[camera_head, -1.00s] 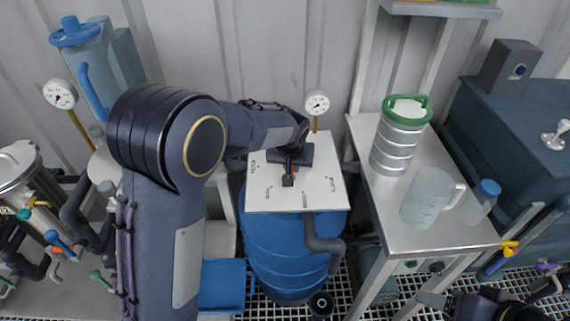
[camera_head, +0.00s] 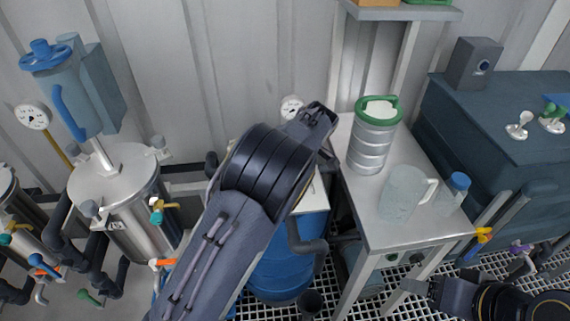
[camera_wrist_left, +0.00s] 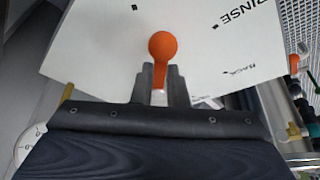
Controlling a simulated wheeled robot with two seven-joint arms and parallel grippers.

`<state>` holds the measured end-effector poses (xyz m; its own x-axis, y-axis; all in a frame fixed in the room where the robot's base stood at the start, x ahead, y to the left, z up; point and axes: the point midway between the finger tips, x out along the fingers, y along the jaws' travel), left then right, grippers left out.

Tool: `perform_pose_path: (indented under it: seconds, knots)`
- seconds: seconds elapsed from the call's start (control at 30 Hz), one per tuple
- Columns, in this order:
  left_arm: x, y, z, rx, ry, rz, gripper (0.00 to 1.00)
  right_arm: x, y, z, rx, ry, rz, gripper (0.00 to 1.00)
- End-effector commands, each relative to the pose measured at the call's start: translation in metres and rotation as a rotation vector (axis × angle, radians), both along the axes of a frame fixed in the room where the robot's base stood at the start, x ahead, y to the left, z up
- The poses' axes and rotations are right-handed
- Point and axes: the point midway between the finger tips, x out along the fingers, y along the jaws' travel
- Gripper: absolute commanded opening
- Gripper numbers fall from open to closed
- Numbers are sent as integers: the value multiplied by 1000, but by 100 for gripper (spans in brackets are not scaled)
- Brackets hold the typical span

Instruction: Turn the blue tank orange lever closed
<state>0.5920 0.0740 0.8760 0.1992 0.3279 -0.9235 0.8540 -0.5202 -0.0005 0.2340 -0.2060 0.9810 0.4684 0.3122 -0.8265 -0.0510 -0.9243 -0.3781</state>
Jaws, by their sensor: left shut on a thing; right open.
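The blue tank (camera_head: 283,270) stands behind my left arm, which hides much of its top and the left gripper in the head view. The tank's white panel (camera_head: 316,195) shows only partly there. In the left wrist view the panel (camera_wrist_left: 100,45) fills the upper part, with "RINSE" and "BACK" printed on it. The orange lever (camera_wrist_left: 163,46) shows its round knob between the fingers of my left gripper (camera_wrist_left: 163,75), which is shut on it. My right gripper (camera_head: 415,292) is open and empty at the lower right, near the metal table's front leg.
A metal table (camera_head: 400,232) right of the tank holds a green-lidded canister (camera_head: 371,145), a clear jug (camera_head: 402,195) and a blue-capped bottle (camera_head: 455,190). A steel tank (camera_head: 135,200) with small valves and pipes stands left. A pressure gauge (camera_head: 291,108) rises behind my left arm.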

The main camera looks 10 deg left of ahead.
Motion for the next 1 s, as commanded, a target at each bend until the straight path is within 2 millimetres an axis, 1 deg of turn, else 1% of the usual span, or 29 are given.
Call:
perform_pose_path:
  seconds: [0.03, 0.1, 0.4, 0.63, 1.0]
  knots:
    - [3, -2, 2, 0, 0, 38, 0, 0, 0, 5, 0, 0, 0, 63]
    - [6, -4, 2, -1, -1, 89, 0, 0, 0, 8, 0, 0, 0, 63]
    - [15, -7, 1, -2, 0, 251, 0, 0, 0, 17, 0, 0, 0, 63]
    - [17, -8, 0, -3, 0, 303, 0, 0, 0, 20, 0, 0, 0, 63]
    - [18, -8, 0, -3, -1, 314, 0, 0, 0, 20, 0, 0, 0, 63]
